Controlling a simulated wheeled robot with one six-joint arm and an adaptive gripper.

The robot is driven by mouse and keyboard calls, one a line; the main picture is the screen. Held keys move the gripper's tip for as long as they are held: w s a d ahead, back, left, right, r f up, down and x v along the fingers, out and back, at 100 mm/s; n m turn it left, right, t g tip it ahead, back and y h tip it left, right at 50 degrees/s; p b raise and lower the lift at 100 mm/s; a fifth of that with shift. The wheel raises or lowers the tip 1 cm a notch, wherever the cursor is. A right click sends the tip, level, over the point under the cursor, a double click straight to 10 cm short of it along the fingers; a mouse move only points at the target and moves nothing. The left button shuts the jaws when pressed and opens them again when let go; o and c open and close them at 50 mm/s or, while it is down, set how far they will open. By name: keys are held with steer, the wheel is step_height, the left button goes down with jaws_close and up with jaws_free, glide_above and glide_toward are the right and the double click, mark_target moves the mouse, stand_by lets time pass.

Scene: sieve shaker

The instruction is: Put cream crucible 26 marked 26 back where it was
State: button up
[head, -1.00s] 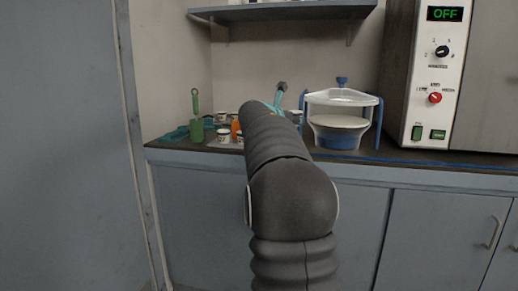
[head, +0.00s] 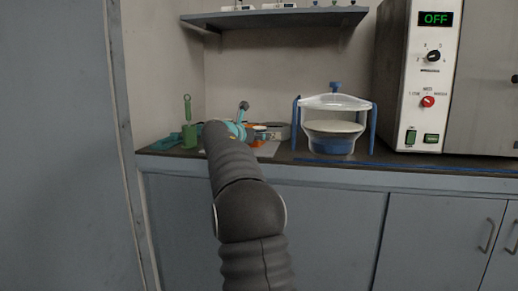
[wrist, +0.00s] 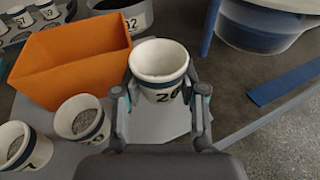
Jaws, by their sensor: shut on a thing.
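The cream crucible (wrist: 160,62) with a dark blue band is in the middle of the wrist view. The first digit of its mark reads 2; the second is partly turned away and not clear. My gripper (wrist: 162,94) is shut on it, one finger on each side. The crucible is upright with its open mouth toward the camera, and looks empty. A pale grey surface shows below it; I cannot tell whether it touches that. In the head view my arm mostly hides the gripper (head: 238,130).
An orange box (wrist: 35,72) stands close left of the held crucible. Other crucibles (wrist: 82,118) stand in front of it and at the picture's left edge. A blue-framed sieve device (head: 334,125) and a blue strip (wrist: 285,82) are to the right. Dark counter lies clear between.

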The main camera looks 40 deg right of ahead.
mark_target(258, 152)
steer(key=shift+f+b, duration=0.7)
steer(key=shift+f, duration=1.2)
steer(key=shift+f, duration=0.15)
steer(key=o, duration=1.2)
steer(key=shift+c, duration=0.2)
steer(key=shift+s+a+r, duration=0.1)
steer(key=shift+a+r, duration=0.05)
steer(key=shift+r, duration=0.05)
steer(key=v, duration=1.1)
steer(key=shift+a, duration=0.35)
steer(key=shift+s, duration=0.1)
